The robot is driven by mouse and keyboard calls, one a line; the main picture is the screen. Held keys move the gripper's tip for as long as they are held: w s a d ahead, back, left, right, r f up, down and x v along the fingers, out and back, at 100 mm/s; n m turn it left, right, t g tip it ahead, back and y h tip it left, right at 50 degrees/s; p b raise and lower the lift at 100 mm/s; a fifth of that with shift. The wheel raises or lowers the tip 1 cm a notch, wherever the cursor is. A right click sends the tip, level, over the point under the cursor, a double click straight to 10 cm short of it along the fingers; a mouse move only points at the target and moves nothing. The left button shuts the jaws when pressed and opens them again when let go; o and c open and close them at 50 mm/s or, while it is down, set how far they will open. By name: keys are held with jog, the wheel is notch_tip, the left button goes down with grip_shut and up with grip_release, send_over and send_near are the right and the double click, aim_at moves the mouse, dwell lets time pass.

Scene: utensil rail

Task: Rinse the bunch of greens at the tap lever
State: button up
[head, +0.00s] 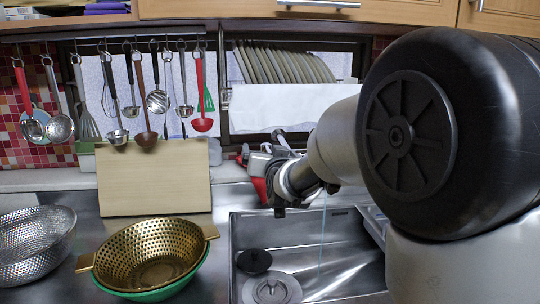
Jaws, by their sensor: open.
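My gripper (276,196) is open above the back left of the sink, seen past my own arm, which fills the right side of the head view. I see nothing held in it, though its far side is hidden. A red part (260,190) shows just left of it; I cannot tell whether this is the tap lever. A thin blue line (322,235), perhaps running water, drops into the steel sink (345,270) from behind my arm. The tap itself is mostly hidden. I cannot make out the bunch of greens.
A gold colander (150,250) sits in a green bowl (165,292) left of the sink. A steel colander (38,245) stands farther left. A wooden board (153,180) leans behind. Several utensils hang from the rail (130,40). A dish rack (285,65) hangs at the back.

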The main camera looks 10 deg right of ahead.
jog(key=s+r+p, duration=0.1)
jog(key=s+p, duration=0.1)
jog(key=s, duration=1.5)
jog(key=shift+s+r, duration=0.15)
jog(key=shift+r, duration=0.25)
